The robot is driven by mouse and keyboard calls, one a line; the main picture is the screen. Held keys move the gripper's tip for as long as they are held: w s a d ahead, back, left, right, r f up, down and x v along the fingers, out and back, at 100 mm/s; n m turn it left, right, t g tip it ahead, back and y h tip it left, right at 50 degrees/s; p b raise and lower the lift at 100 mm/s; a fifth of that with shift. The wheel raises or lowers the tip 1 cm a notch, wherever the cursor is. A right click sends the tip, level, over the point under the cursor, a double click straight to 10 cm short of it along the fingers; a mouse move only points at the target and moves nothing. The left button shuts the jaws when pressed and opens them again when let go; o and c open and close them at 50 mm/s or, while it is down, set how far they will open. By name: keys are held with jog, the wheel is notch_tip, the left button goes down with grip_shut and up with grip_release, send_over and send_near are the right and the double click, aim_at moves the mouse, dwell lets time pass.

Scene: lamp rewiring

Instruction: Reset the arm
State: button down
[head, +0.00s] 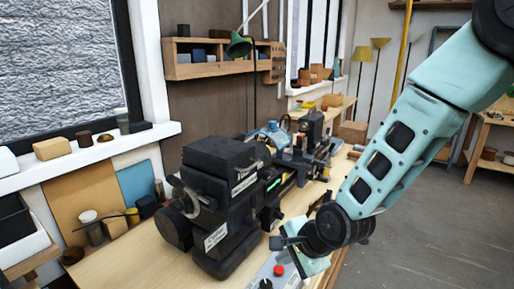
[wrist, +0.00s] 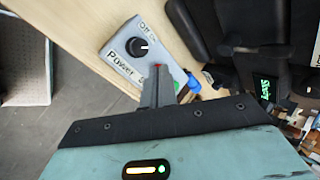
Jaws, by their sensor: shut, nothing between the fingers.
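My gripper (head: 283,243) is at the lower middle of the head view, low over the front edge of the bench, at the end of my teal arm. In the wrist view my gripper (wrist: 158,85) has its grey fingers together with nothing between them. The fingertips are over or beside a grey control box (wrist: 128,58) with a black knob (wrist: 138,46) and a "Power" label. Part of a red button shows at the fingertips, mostly hidden by them. I cannot tell whether they touch it. The box (head: 262,270) also shows at the bottom of the head view.
A black lathe-like machine (head: 225,205) stands on the wooden bench (head: 135,262), close left of my gripper. A window sill (head: 90,155) holds small blocks and jars. A wall shelf (head: 215,71) hangs behind. The grey floor (head: 430,235) at right is open.

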jog(key=s+d+r+n+g+h+b, duration=0.2)
jog(key=s+d+r+n, duration=0.1)
jog(key=s+n, duration=0.7)
jog(key=s+d+r+n+g+h+b, duration=0.1)
jog(key=s+d+r+n+g+h, duration=0.1)
jog(key=s+n, duration=0.7)
jog(key=s+d+r+g, duration=0.1)
jog(key=s+d, duration=0.1)
jog(key=s, duration=0.2)
jog(key=shift+s+d+n+b, duration=0.15)
jog(key=shift+d+n+b, duration=0.2)
jog(key=shift+n+b, duration=0.05)
